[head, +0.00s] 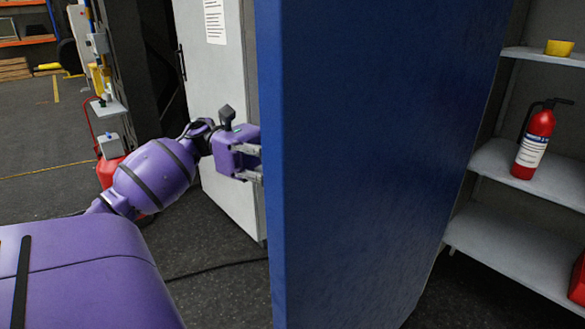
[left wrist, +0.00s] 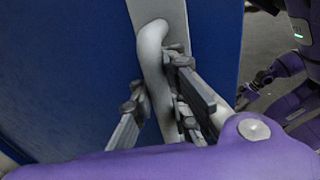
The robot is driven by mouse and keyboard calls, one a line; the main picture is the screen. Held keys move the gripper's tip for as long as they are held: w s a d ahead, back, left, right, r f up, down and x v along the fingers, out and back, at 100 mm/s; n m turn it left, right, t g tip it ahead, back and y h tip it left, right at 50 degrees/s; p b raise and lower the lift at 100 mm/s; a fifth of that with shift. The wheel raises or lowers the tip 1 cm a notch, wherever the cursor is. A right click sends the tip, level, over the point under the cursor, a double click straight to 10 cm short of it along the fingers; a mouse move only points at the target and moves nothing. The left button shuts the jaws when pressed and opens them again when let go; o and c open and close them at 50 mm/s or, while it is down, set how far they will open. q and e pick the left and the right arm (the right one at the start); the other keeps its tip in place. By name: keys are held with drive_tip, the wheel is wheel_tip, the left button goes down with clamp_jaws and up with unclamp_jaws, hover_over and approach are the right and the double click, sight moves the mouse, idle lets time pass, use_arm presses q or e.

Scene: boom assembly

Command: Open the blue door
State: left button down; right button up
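The blue door (head: 370,150) stands swung open, its near edge toward me in the head view. My left gripper (head: 258,163) reaches its left side, the fingertips partly hidden by the door edge. In the left wrist view, the pale grey door handle (left wrist: 152,55) runs between the two fingers of my left gripper (left wrist: 160,85). The fingers sit on both sides of the handle and appear to touch it. What looks like my right gripper (left wrist: 252,88) shows small and dark at the right of the left wrist view; its fingers are too unclear to judge.
Right of the door are grey shelves (head: 500,160) with a red fire extinguisher (head: 535,140) and a yellow bowl (head: 559,47). A light grey panel with a paper sheet (head: 215,20) stands behind my left gripper. Open floor (head: 40,130) lies at the far left.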

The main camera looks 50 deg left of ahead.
use_arm(q)
drive_tip(key=c, duration=1.7)
unclamp_jaws()
drive_tip(key=shift+s, duration=0.35)
drive_tip(key=shift+w, duration=0.1)
drive_tip(key=shift+a, duration=0.15)
drive_tip(key=a, duration=0.4)
drive_tip(key=s+a, duration=0.1)
drive_tip(key=a, duration=0.2)
drive_tip(key=s+a, duration=0.1)
drive_tip(key=a, duration=0.3)
drive_tip(key=shift+a, duration=0.3)
